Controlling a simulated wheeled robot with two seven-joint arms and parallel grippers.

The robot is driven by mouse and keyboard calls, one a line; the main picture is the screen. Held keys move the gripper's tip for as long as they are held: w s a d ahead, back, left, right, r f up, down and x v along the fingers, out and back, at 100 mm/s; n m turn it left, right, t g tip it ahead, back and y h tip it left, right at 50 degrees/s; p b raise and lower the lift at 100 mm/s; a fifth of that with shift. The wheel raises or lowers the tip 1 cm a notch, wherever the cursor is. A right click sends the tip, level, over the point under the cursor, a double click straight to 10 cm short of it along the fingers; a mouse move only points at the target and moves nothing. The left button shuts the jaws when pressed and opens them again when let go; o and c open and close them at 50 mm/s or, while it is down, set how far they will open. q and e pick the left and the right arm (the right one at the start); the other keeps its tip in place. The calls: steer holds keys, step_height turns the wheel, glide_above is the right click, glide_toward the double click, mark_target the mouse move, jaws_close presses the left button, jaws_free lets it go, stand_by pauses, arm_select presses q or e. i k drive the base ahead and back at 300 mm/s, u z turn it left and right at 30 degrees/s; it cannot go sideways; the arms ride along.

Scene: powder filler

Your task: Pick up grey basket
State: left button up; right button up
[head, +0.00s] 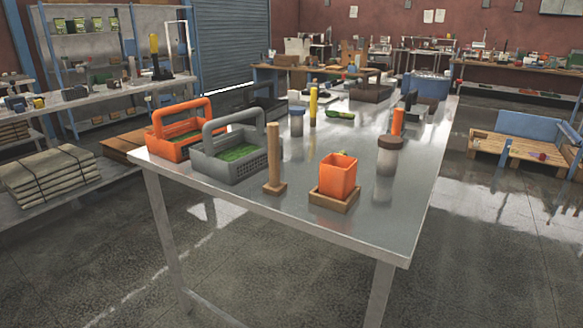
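The grey basket (222,165) stands upright near the left end of the metal table, close to its front edge. It has a tall arched handle (235,117), slotted sides and a green inside. An orange basket (168,150) of the same shape stands just behind and to its left; I cannot tell whether the two touch. Neither of my grippers shows in the head view.
The metal table (320,220) also carries a wooden post (274,165), an orange cup (338,174) on a wooden tray (333,201), a lidded jar (387,157), and a yellow cylinder (313,107). Shelves stand at the left. The floor in front is clear.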

mark_target(230, 159)
steer(key=u, duration=1.45)
steer(key=i, duration=4.55)
steer(key=z, duration=4.1)
steer(key=i, duration=0.45)
steer(key=z, duration=0.1)
